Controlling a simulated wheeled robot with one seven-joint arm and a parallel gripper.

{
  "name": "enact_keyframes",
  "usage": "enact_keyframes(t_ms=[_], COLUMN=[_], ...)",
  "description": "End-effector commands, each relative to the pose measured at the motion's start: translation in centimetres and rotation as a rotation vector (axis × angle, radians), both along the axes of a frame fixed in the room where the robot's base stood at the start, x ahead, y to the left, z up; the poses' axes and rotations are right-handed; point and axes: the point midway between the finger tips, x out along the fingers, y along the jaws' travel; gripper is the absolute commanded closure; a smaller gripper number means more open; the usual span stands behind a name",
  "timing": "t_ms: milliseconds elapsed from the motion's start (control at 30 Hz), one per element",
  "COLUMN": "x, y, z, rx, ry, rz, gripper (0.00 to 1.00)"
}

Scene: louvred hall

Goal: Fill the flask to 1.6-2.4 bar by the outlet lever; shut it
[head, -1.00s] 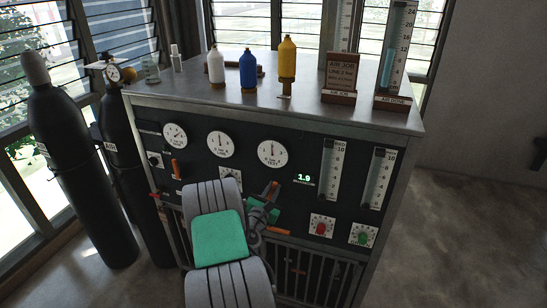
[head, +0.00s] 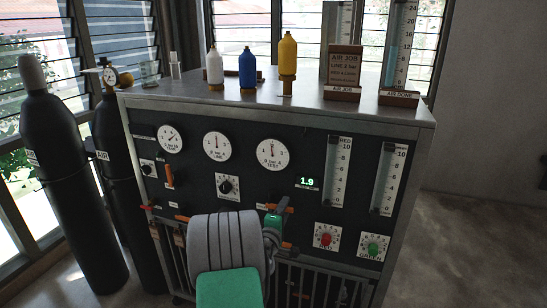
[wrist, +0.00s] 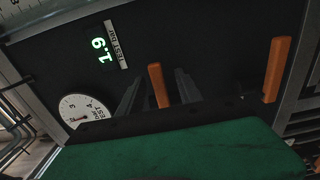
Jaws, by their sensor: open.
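The yellow flask (head: 288,55) stands upright on a brass fitting on top of the cabinet. A second orange lever (wrist: 277,68) lies to the right in the wrist view. I cannot read which is the outlet lever. In the head view my arm partly hides this area.
White (head: 214,67) and blue (head: 247,70) bottles, an AIR JOB sign (head: 344,65) and an AIR DONE scale (head: 400,50) stand on the cabinet. Red (head: 326,239) and green (head: 373,249) knobs sit lower right. Dark cylinders (head: 70,180) stand left. Floor at right is clear.

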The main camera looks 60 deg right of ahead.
Motion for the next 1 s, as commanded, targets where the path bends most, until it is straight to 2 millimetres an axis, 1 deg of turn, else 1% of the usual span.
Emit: enact_keyframes(t_ms=[167, 233, 600, 700, 800, 1000], x=[0.0, 0.0, -0.7, -0.9, -1.0, -1.1], y=[0.0, 0.4, 5.4, 6.5, 7.0, 6.9], z=[0.1, 0.0, -0.1, -0.1, 0.1, 0.1], rx=[-0.002, -0.002, -0.003, -0.003, -0.003, -0.003], ry=[0.001, 0.002, 0.002, 0.002, 0.002, 0.002], rz=[-0.001, 0.0, 0.002, 0.002, 0.001, 0.0], gripper=[0.58, 0.58, 0.58, 0.58, 0.58, 0.58])
